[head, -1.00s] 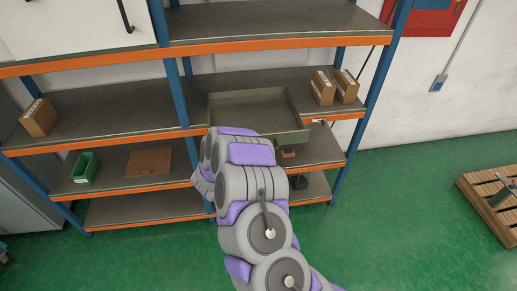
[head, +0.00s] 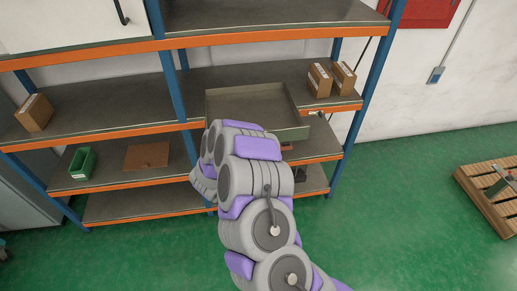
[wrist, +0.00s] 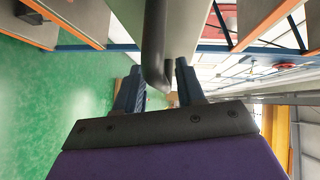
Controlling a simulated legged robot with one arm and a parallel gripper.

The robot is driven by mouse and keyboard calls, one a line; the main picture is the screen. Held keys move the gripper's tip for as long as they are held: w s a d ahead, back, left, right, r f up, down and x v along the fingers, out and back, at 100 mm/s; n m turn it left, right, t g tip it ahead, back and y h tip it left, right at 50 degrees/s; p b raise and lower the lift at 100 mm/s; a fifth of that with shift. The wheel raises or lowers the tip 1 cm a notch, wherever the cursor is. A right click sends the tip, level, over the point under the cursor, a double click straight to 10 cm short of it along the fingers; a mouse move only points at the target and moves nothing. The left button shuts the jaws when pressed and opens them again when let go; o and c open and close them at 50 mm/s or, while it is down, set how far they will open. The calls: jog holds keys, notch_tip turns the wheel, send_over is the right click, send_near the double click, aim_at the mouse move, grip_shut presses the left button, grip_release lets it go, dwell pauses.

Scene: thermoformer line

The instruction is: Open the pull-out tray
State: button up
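The pull-out tray (head: 255,112) is a shallow grey metal tray at the middle shelf level of the rack in the head view. It stands partly out past the orange shelf edge, and its inside looks empty. My arm covers its front left part and hides the handle there. In the wrist view the dark rounded handle (wrist: 155,45) lies between the two fingers of my gripper (wrist: 160,82), with hardly any gap at either side. My gripper appears shut on it. The grey tray front (wrist: 184,25) shows just beyond the handle.
The blue and orange rack (head: 85,138) holds cardboard boxes (head: 320,80), a green bin (head: 83,163) and a brown flat piece (head: 147,155). A wooden pallet (head: 490,195) lies at right. The green floor (head: 400,220) before the rack is clear.

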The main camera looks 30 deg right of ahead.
jog(key=p+v, duration=0.2)
jog(key=v, duration=1.5)
jog(key=shift+a, duration=0.2)
jog(key=shift+s+f, duration=0.1)
